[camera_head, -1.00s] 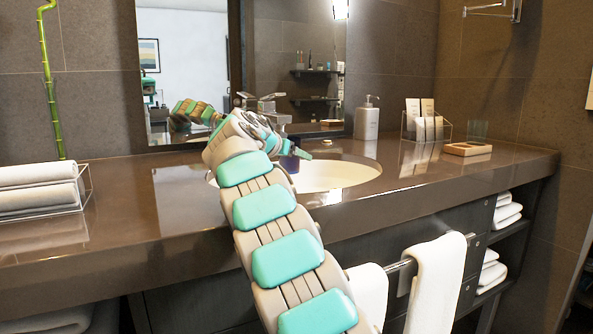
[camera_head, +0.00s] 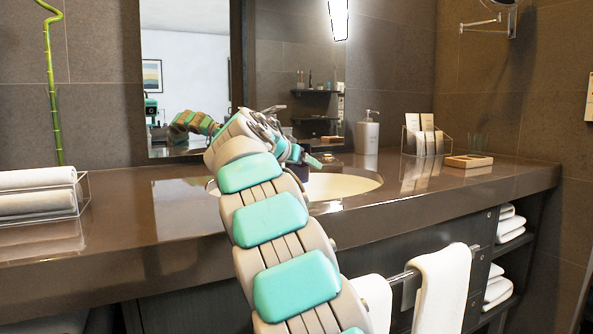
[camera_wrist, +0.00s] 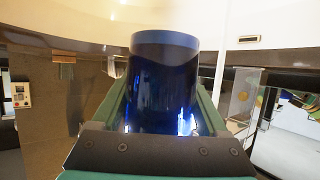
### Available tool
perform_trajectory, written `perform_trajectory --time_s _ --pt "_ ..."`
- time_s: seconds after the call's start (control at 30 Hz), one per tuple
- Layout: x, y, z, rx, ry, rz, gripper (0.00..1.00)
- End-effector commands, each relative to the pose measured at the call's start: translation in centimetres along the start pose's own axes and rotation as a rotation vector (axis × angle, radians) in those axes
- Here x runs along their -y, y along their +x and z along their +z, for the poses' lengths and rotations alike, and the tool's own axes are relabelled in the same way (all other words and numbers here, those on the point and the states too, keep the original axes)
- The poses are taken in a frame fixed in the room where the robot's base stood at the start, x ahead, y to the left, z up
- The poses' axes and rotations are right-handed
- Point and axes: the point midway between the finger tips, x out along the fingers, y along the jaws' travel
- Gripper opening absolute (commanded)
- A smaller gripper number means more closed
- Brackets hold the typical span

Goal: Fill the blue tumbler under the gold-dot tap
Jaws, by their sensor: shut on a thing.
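The blue tumbler (camera_wrist: 165,85) stands between the two green fingers of my gripper (camera_wrist: 163,105) in the wrist view, dark and see-through with a lighter blue rim. My gripper is shut on it. A chrome tap (camera_head: 272,109) shows only in part behind my wrist. No gold dot can be made out, and I cannot tell whether water is in the tumbler.
A soap dispenser (camera_head: 367,135) stands right of the basin. A clear card holder (camera_head: 427,140) and a wooden tray (camera_head: 468,160) are farther right. Rolled towels (camera_head: 37,190) lie at the left. A mirror (camera_head: 186,60) rises behind. White towels (camera_head: 440,285) hang in front.

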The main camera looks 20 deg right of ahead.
Motion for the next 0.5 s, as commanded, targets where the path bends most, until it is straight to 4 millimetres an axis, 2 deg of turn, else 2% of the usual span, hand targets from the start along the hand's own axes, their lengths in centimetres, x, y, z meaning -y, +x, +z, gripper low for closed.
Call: perform_trajectory --time_s 0.5 --pt "-1.1 -2.2 -3.2 -0.002 0.002 -0.001 0.11"
